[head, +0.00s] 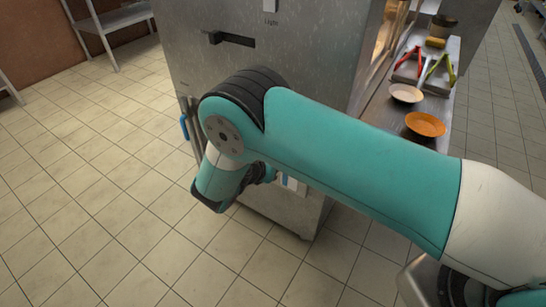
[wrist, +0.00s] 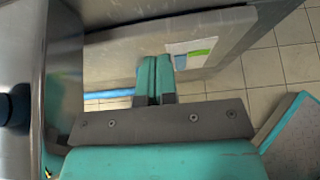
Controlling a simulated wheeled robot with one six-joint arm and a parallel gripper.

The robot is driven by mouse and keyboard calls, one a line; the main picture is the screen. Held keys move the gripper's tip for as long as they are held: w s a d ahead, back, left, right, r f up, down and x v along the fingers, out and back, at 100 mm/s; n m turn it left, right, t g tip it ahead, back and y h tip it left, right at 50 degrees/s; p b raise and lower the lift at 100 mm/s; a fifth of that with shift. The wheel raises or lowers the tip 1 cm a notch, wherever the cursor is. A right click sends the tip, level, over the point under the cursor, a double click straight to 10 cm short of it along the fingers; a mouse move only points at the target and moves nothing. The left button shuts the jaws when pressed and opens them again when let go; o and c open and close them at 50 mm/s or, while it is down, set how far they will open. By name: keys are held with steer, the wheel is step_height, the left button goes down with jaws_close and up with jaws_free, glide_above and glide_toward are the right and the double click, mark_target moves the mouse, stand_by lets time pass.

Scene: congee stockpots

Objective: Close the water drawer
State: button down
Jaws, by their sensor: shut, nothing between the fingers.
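A grey metal cabinet (head: 300,50) stands in front of me, marked "Light" near the top. My arm hides much of its lower front in the head view. In the wrist view my gripper (wrist: 153,62) is shut and empty, its teal fingertips together against or just in front of a grey panel (wrist: 115,62) low on the cabinet. I cannot tell whether they touch. The panel carries a white, green and blue label (wrist: 188,50). A blue bar handle (wrist: 108,94) shows beside the fingers, and in the head view a blue handle (head: 184,127) is at the cabinet's left edge. I cannot tell how far the water drawer stands open.
A metal shelf (head: 112,20) stands at the back left. The tiled floor on the left is clear.

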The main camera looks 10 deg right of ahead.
steer(key=p+v, duration=0.1)
steer(key=v, duration=1)
steer(key=shift+s+a+f, duration=0.15)
steer(key=shift+a+f, duration=0.1)
steer(key=shift+f, duration=0.1)
steer(key=s+d+r+m+g+y, duration=0.3)
steer(key=r+m, duration=0.3)
steer(key=r, duration=0.3)
steer(key=s+d+r+m+g+y, duration=0.3)
steer(key=d+r+m+g+y, duration=0.1)
steer(key=r+m, duration=0.35)
steer(key=s+d+r+m+g+y, duration=0.1)
steer(key=s+r+m+y, duration=0.2)
steer(key=s+r, duration=0.45)
steer(key=s+d+r+m+y, duration=0.1)
steer(key=s+r+m+y, duration=0.25)
steer(key=s, duration=0.75)
step_height(320, 180, up, 21)
steer(key=p, duration=2)
steer(key=shift+w+d+f+h+p, duration=0.2)
steer(key=shift+w+f+h+p, duration=0.1)
steer(key=shift+w+h, duration=0.15)
